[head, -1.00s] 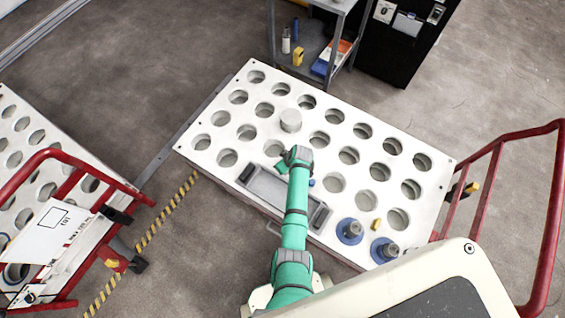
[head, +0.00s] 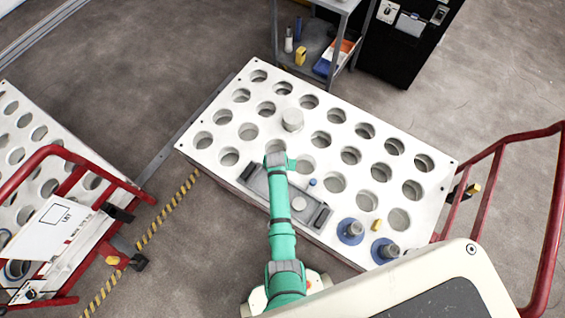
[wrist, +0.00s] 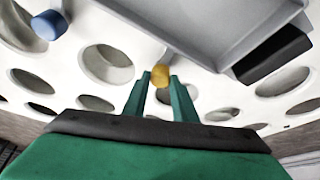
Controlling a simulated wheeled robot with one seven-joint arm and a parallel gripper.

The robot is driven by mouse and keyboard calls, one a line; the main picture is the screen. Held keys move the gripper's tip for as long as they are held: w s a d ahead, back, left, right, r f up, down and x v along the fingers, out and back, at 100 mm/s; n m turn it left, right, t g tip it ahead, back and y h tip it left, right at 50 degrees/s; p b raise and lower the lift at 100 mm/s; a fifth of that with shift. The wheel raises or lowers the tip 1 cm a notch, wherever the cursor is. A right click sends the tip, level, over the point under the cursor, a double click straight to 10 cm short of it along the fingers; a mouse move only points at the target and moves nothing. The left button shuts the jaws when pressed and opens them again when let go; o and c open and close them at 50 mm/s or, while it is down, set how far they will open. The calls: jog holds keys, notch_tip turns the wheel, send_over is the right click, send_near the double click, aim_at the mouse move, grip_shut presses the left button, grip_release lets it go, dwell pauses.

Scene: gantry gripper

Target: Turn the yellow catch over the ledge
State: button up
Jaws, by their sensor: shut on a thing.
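The yellow catch (wrist: 160,70) shows in the wrist view as a small rounded piece beside the near edge of a grey tray (wrist: 165,28). My gripper (wrist: 160,80) has its two green fingers shut on the catch, one on each side. In the head view my green arm reaches over the tray (head: 300,205) and hides both my gripper and the catch. I cannot tell which edge is the ledge, or how far the catch is turned.
The white slab (head: 225,175) has many round holes. A blue knob (head: 312,182) stands beside the tray. A small yellow block (head: 376,225) and two blue-based fittings (head: 350,231) lie to the right. Red-railed carts flank the slab.

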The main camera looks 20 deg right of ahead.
jog(key=shift+m+g+h, duration=0.3)
jog(key=shift+m, duration=0.7)
jog(key=o, duration=1)
jog(key=shift+a+r, duration=0.1)
jog(key=v, duration=1)
jog(key=shift+s+a+r, duration=0.1)
jog(key=shift+a+r, duration=0.05)
jog(key=shift+r, duration=0.1)
jog(key=shift+f, duration=0.1)
